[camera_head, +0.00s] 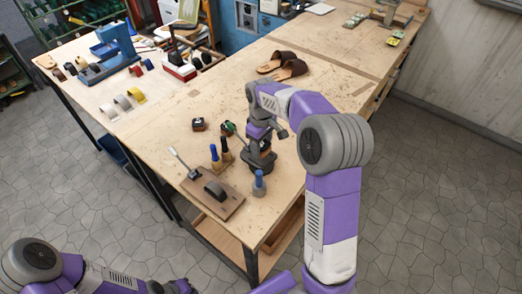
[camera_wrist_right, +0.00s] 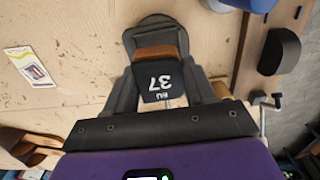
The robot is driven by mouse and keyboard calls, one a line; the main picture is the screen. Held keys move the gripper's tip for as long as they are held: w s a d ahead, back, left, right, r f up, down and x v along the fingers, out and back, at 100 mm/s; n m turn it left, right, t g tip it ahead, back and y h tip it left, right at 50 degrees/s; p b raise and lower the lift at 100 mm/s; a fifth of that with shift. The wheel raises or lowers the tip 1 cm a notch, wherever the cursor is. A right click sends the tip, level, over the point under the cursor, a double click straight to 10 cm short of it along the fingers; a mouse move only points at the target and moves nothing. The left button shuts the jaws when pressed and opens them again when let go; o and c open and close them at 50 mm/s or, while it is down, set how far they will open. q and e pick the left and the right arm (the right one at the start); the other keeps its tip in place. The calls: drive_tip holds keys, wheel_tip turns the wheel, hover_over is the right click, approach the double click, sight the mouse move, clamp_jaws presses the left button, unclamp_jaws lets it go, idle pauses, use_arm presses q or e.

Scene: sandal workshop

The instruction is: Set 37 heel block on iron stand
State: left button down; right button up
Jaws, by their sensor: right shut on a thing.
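The heel block marked 37 (camera_wrist_right: 159,82) is black with a brown band and sits between the fingers of my right gripper (camera_wrist_right: 160,92), which is shut on it. The dark iron stand (camera_wrist_right: 152,24) shows just behind the block in the right wrist view. In the head view the right gripper (camera_head: 262,143) is right over the stand (camera_head: 259,164), and the arm partly hides both. I cannot tell whether block and stand touch. My left gripper (camera_head: 180,287) is at the bottom edge, away from the table, its fingers unclear.
Another dark block (camera_head: 198,125) lies left of the stand. Bottles with blue and black tops (camera_head: 215,158) stand close by, and a blue-topped bottle (camera_head: 259,184) is in front. A wooden board with a black piece (camera_head: 213,197) lies near the front edge. Brown sandals (camera_head: 283,66) lie farther back.

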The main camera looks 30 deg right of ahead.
drive_tip(key=shift+f, duration=1.55)
drive_tip(key=shift+f, duration=0.15)
drive_tip(key=o, duration=1.1)
drive_tip(key=shift+o, duration=0.2)
wheel_tip(320, 180, up, 12)
drive_tip(key=shift+r+p, duration=0.2)
drive_tip(key=shift+p, duration=0.65)
drive_tip(key=shift+f, duration=0.1)
